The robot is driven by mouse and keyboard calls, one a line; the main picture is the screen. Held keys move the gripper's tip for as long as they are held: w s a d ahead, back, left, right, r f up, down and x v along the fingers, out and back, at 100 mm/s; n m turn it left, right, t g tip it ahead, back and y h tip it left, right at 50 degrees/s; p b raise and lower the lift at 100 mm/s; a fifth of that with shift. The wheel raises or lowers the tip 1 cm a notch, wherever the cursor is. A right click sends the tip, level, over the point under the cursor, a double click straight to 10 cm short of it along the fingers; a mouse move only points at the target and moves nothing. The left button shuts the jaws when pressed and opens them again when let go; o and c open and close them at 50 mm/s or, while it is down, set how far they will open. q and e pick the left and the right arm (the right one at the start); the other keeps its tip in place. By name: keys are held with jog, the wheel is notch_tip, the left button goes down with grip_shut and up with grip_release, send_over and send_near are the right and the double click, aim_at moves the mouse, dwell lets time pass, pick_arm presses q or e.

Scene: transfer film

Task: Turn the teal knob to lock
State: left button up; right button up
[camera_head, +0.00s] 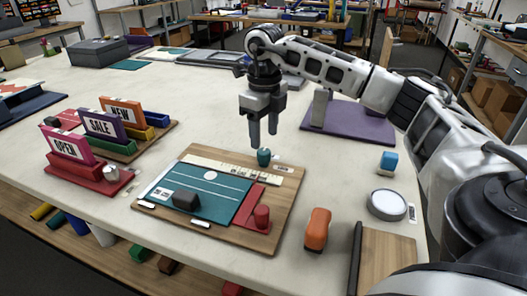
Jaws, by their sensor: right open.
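A teal knob (264,157) stands upright on the wooden board (273,233), near the far right end of a cream ruler strip (225,172). A small white label lies to the right of the knob. My right gripper (263,139) points down just above and behind the knob in the picture. Its two dark fingers are apart with nothing between them. I cannot tell whether the fingertips touch the knob, but they seem clear of it. My left gripper is not in view.
An orange object (317,229) and a round white puck (387,204) lie to the right. Sign stands (103,133) are at left.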

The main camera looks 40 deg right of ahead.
aim_at(264, 151)
notch_tip(264, 151, down, 6)
jog(key=shift+f, duration=0.1)
jog(key=shift+c, duration=0.3)
jog(key=c, duration=0.9)
